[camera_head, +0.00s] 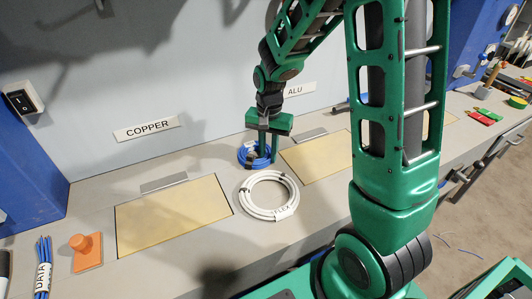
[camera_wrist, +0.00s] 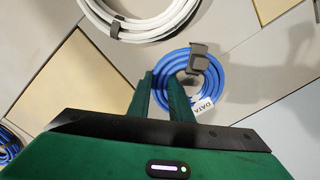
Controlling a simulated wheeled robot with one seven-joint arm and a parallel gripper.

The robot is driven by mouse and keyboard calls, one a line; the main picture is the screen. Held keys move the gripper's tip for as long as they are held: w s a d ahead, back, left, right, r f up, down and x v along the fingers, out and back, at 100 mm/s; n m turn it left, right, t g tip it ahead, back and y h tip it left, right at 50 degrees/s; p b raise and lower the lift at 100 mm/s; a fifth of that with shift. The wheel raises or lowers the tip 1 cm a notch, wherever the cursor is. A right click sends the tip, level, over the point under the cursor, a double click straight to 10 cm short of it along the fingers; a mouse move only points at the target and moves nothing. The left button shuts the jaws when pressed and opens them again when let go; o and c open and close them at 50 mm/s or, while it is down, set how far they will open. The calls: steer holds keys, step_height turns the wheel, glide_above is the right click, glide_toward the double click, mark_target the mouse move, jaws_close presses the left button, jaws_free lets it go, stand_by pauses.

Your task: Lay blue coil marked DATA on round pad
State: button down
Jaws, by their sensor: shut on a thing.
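The blue coil (camera_wrist: 207,72), with a white tag reading DATA (camera_wrist: 203,105) and a grey clip on its far side, also shows in the head view (camera_head: 247,155) below the ALU sign. My gripper (camera_wrist: 160,76) points down at it, with its fingers shut on the near-left part of the ring. In the head view my gripper (camera_head: 269,158) hides part of the coil. The coil is at or just above the bench top; I cannot tell whether it touches. I cannot make out a round pad in either view.
A white coil (camera_head: 246,198) with a tag lies close by on the bench. Gold plates (camera_head: 175,215) are set in the bench on both sides. An orange knobbed block (camera_head: 88,258) and a bundle of blue cables marked DATA (camera_head: 47,248) are at the left.

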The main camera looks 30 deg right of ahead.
steer(key=c, duration=1.6)
jaws_free()
step_height(320, 180, up, 12)
steer(key=shift+r, duration=0.1)
steer(key=s+d+n, duration=0.1)
steer(key=s+d, duration=0.2)
steer(key=s, duration=0.6)
steer(key=s+d+r, duration=0.1)
steer(key=s+d, duration=0.3)
steer(key=s, duration=0.4)
steer(key=s+d+n, duration=0.1)
steer(key=s+d, duration=0.3)
steer(key=s, duration=0.5)
steer(key=shift+s+r+n, duration=0.2)
steer(key=shift+s+n, duration=0.1)
steer(key=shift+s, duration=0.05)
